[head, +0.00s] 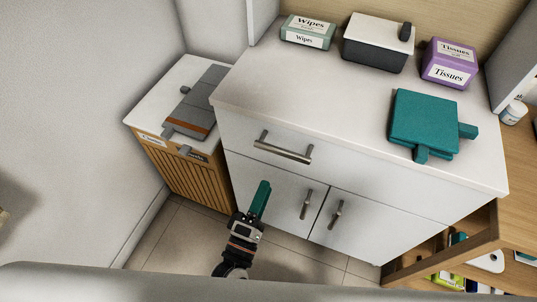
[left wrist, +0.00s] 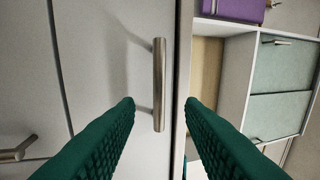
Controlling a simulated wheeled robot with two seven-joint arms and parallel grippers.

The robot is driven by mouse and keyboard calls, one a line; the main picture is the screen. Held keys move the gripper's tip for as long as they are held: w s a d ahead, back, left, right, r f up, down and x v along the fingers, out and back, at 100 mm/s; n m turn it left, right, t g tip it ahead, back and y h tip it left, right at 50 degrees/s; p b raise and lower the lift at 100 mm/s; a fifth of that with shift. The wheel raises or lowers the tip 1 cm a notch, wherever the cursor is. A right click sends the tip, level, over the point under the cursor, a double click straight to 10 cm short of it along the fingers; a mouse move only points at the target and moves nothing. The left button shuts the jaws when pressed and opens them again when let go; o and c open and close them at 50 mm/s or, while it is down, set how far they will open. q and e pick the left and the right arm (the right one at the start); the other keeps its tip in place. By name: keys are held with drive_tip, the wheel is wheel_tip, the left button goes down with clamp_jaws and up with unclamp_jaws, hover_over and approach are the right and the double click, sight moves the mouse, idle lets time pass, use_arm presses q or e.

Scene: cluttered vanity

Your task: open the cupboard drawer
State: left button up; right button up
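The white cupboard (head: 350,160) has a wide top drawer (head: 345,158) with a horizontal metal bar handle (head: 284,151). The drawer front looks flush and shut. My left gripper (head: 265,185) is in front of the cupboard, below and left of the handle in the head view. In the left wrist view my left gripper (left wrist: 160,102) has its two green fingers apart, with nothing between them. The drawer handle (left wrist: 159,85) appears upright ahead, in line with the gap and apart from the fingers. My right gripper is not seen.
Two door handles (head: 306,204) (head: 336,214) sit below the drawer. Wipes (head: 308,32), a lidded box (head: 378,42), tissues (head: 449,63) and a teal item (head: 425,122) are on top. A slatted basket (head: 185,165) stands left; a wooden shelf unit (head: 500,235) is right.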

sight(281, 153)
use_arm(q)
drive_tip(key=x, duration=1.1)
drive_tip(key=shift+w+d+p, duration=0.15)
drive_tip(key=shift+d+p, duration=0.05)
drive_tip(key=shift+p, duration=0.2)
clamp_jaws()
